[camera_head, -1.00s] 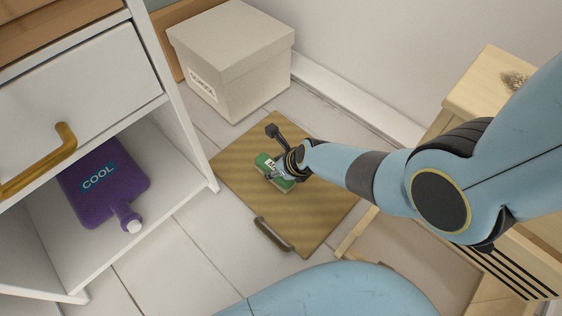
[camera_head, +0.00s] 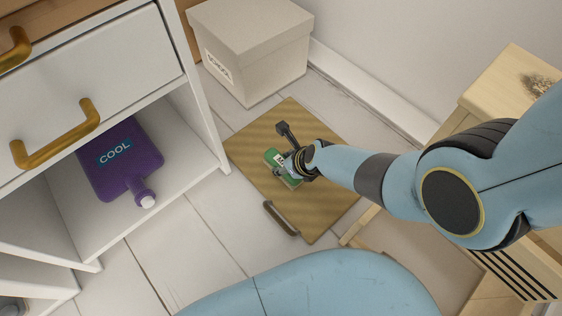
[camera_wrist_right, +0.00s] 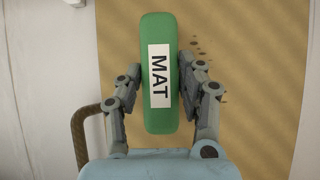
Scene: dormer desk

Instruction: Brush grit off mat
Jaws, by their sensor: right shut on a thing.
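The tan striped mat (camera_head: 325,212) lies on the floor, with a dark handle (camera_head: 281,219) at its near left edge; the mat also shows in the right wrist view (camera_wrist_right: 255,60). My right gripper (camera_head: 291,172) is over the mat, shut on a green brush (camera_head: 272,157) labelled MAT. In the right wrist view the brush (camera_wrist_right: 158,110) stands between the two fingers (camera_wrist_right: 159,85). Several small dark grit specks (camera_wrist_right: 203,60) lie on the mat just right of the brush. The brush's underside is hidden, so I cannot tell whether it touches the mat. My left gripper is not in view.
A white cabinet (camera_head: 205,120) on the left holds a purple COOL bottle (camera_head: 120,160) on its open shelf. A lidded beige box (camera_head: 250,60) stands behind the mat. Wooden furniture (camera_head: 500,80) is at the right. Bare floor (camera_head: 205,225) lies between cabinet and mat.

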